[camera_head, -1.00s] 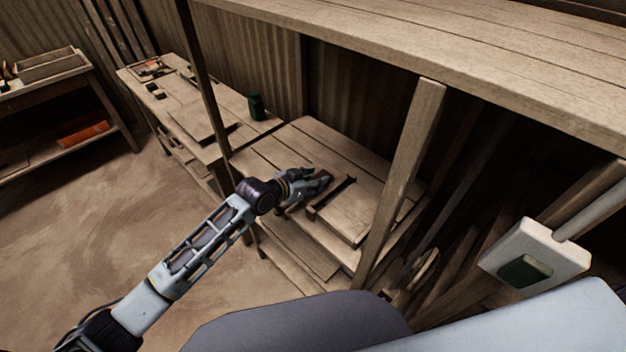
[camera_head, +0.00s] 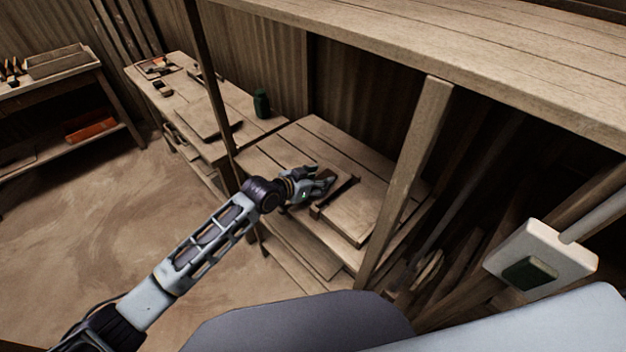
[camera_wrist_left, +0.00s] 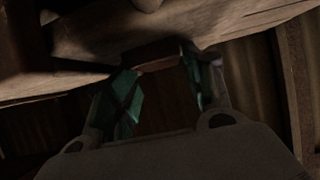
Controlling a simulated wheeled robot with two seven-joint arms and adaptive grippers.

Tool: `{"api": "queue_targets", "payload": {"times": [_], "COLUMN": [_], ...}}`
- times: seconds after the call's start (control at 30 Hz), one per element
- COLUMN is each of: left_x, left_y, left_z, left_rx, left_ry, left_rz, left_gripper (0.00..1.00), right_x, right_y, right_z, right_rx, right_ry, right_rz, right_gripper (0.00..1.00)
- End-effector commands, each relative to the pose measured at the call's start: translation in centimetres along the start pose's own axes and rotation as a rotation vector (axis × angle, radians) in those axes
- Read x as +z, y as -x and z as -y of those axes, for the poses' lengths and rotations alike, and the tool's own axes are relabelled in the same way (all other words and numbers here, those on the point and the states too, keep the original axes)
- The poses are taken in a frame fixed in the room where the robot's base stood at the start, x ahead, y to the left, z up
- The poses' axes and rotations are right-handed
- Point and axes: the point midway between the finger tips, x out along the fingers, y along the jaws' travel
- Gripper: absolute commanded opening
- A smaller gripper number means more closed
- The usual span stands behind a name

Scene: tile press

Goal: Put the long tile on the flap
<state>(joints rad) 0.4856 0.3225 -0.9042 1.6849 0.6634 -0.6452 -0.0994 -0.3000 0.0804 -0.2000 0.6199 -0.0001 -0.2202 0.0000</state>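My left gripper (camera_head: 325,184) is over the low plank table, just left of a dark bar (camera_head: 337,195) on a raised wooden board (camera_head: 352,217). I cannot tell for sure which part is the flap. In the left wrist view, the green fingers of the gripper (camera_wrist_left: 160,88) stand on either side of a dark reddish-brown slab (camera_wrist_left: 160,112), which looks like the long tile held between them. The picture is dark, and the slab's far end is near pale wood. My right gripper is not in view.
The plank table (camera_head: 312,135) has bare boards behind the gripper. A slanting post (camera_head: 408,180) stands right of it and a thin dark post (camera_head: 208,90) left. A side bench (camera_head: 185,88) carries a dark green jar (camera_head: 262,103). A thick shelf (camera_head: 400,45) hangs above.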

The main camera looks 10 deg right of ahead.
Motion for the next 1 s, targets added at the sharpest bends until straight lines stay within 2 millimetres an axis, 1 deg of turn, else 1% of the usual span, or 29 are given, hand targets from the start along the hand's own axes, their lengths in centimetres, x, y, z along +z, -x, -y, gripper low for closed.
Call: {"api": "queue_targets", "payload": {"times": [0.03,0.23,0.37,0.6,1.0], "left_x": [1.6,0.6,0.6,0.1,-0.3], "left_y": [-0.2,0.3,1.2,3.5,7.7], "left_z": [-0.2,-0.1,0.0,0.0,0.1], "left_rx": [0.004,0.003,0.002,0.001,0.0], "left_ry": [0.009,0.01,0.01,0.006,0.004], "left_rz": [0.032,0.032,0.029,0.02,0.014], "left_gripper": [0.49,0.49,0.49,0.49,0.49], "right_x": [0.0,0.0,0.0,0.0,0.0], "right_y": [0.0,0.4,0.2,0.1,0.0], "right_z": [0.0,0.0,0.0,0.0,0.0], "right_rx": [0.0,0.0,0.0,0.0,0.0], "right_ry": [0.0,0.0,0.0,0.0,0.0], "right_rz": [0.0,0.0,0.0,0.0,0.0], "right_gripper": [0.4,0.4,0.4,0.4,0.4]}}
